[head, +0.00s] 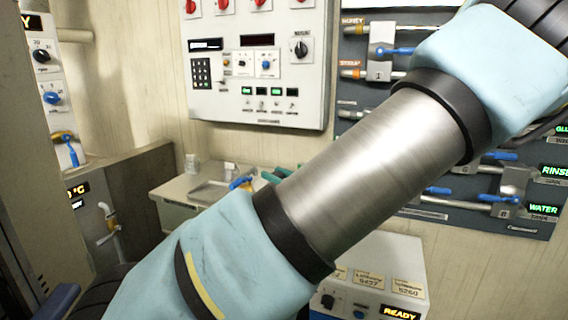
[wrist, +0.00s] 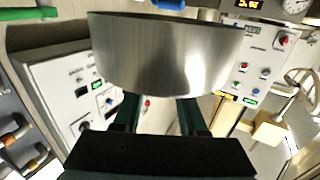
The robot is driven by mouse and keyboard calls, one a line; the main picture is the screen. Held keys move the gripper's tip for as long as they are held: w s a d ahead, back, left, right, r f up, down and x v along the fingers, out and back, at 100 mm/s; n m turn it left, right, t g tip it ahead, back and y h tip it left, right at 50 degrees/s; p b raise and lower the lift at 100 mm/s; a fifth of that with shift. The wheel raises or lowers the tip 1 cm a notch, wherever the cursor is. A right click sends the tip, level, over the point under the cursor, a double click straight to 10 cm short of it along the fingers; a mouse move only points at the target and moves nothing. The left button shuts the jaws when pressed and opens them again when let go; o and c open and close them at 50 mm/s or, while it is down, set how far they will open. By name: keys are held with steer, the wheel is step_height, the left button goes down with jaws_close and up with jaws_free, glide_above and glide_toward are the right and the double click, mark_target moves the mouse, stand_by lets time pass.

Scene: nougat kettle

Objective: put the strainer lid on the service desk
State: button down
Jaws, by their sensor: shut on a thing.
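My gripper (wrist: 157,104) shows in the wrist view, its two dark fingers reaching up to a wide, shiny metal piece with a round side wall. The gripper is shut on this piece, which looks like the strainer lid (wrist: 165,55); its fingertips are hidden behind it. In the head view, my arm crosses the picture, and neither gripper nor lid can be made out. A pale desk (head: 172,188), perhaps the service desk, stands against the wall left of centre in the head view, partly behind my arm.
Small items and a blue-handled valve (head: 241,183) are at the desk. A control panel (head: 262,95) hangs above it, and a pipe rack (head: 405,28) is at the right. A white box marked READY (head: 385,272) stands low in front. A brown-grey wall (head: 125,185) is at the left.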

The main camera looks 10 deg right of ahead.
steer(key=s+a+f+m+t+h, duration=0.1)
steer(key=a+f+m+h, duration=0.1)
steer(key=a+f, duration=0.3)
steer(key=s+a+f+m+t+h, duration=0.1)
steer(key=a+f+h, duration=0.3)
steer(key=f, duration=1)
steer(key=s+a+f+m+t+h, duration=0.1)
steer(key=a+f+m+h, duration=0.2)
steer(key=a+f, duration=0.4)
step_height(320, 180, down, 3)
steer(key=shift+s+a+r+m+h, duration=0.1)
steer(key=shift+s+a+m+h, duration=0.1)
steer(key=shift+a+m+h, duration=0.15)
